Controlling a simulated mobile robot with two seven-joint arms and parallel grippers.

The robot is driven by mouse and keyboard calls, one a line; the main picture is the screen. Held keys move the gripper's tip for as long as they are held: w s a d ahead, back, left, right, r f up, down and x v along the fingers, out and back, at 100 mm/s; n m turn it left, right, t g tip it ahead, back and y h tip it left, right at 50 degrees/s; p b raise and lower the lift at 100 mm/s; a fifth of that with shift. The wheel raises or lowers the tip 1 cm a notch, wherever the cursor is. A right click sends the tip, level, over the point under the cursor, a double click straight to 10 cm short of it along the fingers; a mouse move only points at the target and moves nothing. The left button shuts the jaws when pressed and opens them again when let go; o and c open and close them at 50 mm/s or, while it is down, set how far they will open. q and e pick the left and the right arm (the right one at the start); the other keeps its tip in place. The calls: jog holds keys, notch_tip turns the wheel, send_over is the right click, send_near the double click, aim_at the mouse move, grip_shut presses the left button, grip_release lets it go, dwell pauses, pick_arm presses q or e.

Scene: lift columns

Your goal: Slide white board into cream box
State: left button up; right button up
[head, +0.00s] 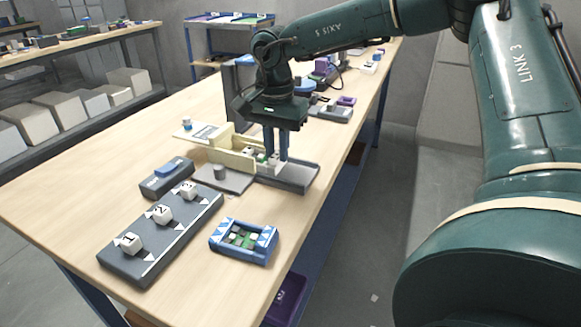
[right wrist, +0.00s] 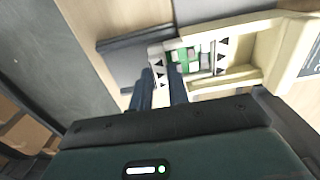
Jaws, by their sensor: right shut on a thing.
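The white board (right wrist: 192,60) has green patches, pale blocks and black triangles along two edges. In the head view the board (head: 262,158) is small and partly hidden by my fingers. My right gripper (head: 277,153) points down and is shut on the board's outer end; its blue fingers (right wrist: 161,88) show in the right wrist view. The cream box (head: 230,150) is open towards the gripper. In the wrist view the board's far end appears between the walls of the cream box (right wrist: 286,38); how deep it sits I cannot tell. My left gripper is not in view.
A dark grey tray (head: 298,178) lies below the gripper. A grey plate with a knob (head: 222,180), a long grey block with white cubes (head: 160,235) and a blue-rimmed board (head: 245,242) stand in front. Bare tabletop (head: 60,200) lies to the left.

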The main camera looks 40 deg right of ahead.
aim_at(260, 162)
jog(key=shift+w+a, duration=0.5)
jog(key=shift+w, duration=0.4)
jog(key=shift+w+a, duration=0.45)
jog(key=shift+w, duration=0.45)
jog(key=o, duration=0.7)
jog(key=shift+o, duration=0.2)
notch_tip(260, 162, up, 6)
jog(key=p, duration=0.4)
jog(key=shift+s, duration=0.1)
